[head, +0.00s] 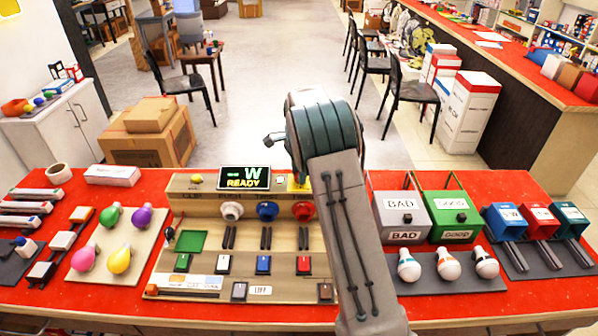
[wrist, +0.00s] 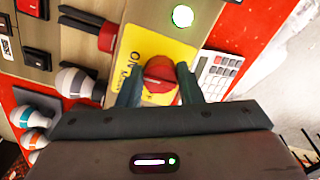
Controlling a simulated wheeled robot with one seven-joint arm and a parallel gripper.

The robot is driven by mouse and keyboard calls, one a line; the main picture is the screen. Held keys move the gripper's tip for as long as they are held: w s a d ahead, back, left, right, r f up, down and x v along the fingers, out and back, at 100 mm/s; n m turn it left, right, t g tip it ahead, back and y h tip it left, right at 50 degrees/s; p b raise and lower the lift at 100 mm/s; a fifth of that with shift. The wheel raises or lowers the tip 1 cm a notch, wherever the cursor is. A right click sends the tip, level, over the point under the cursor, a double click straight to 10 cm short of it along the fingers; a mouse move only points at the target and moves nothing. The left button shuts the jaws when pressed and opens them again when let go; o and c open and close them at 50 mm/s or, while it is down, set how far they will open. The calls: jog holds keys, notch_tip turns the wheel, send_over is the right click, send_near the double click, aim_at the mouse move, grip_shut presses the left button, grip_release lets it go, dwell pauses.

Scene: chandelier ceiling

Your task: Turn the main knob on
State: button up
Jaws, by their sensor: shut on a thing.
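The main knob (wrist: 158,70) is red and round with a raised grip bar. It sits on a yellow plate (wrist: 150,42) marked "ON"; other lettering is partly covered. My gripper (wrist: 159,86) is shut on the knob, with one dark finger on each side of it in the wrist view. In the head view my arm hides the knob and the gripper; only a sliver of the yellow plate (head: 297,184) shows. The wooden test panel (head: 185,265) carries a display (head: 244,178) reading "W" and "READY".
A lit green lamp (wrist: 182,16) sits beside the yellow plate. A calculator (wrist: 217,72) lies close to the gripper. The BAD box (head: 400,212) and GOOD box (head: 447,212) stand right of my arm, with several bulbs (head: 447,266) in front. Coloured bulbs (head: 119,259) lie at left.

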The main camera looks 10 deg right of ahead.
jog(key=shift+r+m, duration=0.1)
jog(key=shift+m, duration=0.3)
jog(key=o, duration=1)
jog(key=shift+a, duration=0.1)
jog(key=shift+c, duration=0.2)
notch_tip(320, 180, up, 14)
jog(key=b, duration=0.1)
